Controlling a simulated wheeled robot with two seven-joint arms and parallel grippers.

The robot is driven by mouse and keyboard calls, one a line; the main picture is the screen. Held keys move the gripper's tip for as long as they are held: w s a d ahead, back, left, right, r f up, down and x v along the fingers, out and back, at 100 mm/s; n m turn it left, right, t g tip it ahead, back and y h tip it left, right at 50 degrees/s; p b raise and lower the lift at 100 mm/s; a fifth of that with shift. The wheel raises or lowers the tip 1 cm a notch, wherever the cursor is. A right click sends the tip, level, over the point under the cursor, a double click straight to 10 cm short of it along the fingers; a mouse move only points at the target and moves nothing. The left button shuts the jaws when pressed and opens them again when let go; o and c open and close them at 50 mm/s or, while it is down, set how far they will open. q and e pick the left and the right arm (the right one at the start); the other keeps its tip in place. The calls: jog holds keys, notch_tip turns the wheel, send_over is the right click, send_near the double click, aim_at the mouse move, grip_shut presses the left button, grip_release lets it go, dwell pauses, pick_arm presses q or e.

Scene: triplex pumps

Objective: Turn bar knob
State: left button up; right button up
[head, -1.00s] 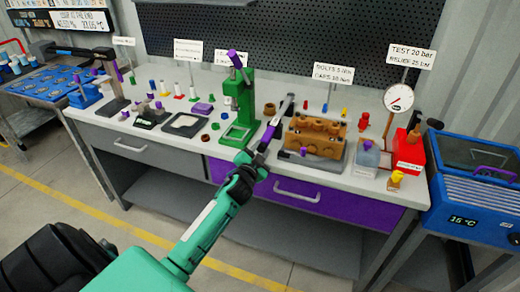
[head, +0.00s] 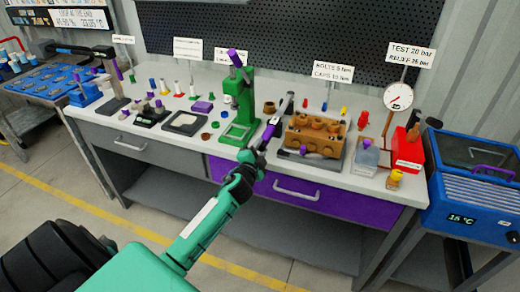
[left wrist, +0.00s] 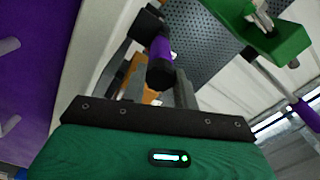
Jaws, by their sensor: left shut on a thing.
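A long tool with a purple grip (head: 267,137) and a grey shaft lies across the front of the bench, left of the brown pump block. My left gripper (head: 257,155) is shut on its near end. In the left wrist view, the tool's purple grip (left wrist: 161,47) and its black end piece show between the fingers of my left gripper (left wrist: 158,88). A round pressure gauge (head: 398,96) stands at the bench's right under a sign reading "TEST 20 bar". I cannot tell which part is the bar knob. My right gripper is not in view.
The brown pump block (head: 316,135) sits just right of the tool. A green press (head: 240,100) stands to its left. A purple drawer (head: 330,197) is below.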

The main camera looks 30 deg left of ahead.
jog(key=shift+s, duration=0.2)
pick_arm(q)
jog(key=o, duration=0.9)
jog(key=shift+o, duration=0.4)
jog(key=shift+s+d, duration=0.1)
jog(key=shift+s, duration=0.2)
jog(key=b+v, duration=0.2)
jog(key=v, duration=1.1)
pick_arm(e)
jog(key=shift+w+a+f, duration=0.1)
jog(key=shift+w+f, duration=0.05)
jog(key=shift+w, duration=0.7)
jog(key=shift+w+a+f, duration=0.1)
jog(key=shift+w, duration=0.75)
pick_arm(q)
jog(key=shift+s+f, duration=0.1)
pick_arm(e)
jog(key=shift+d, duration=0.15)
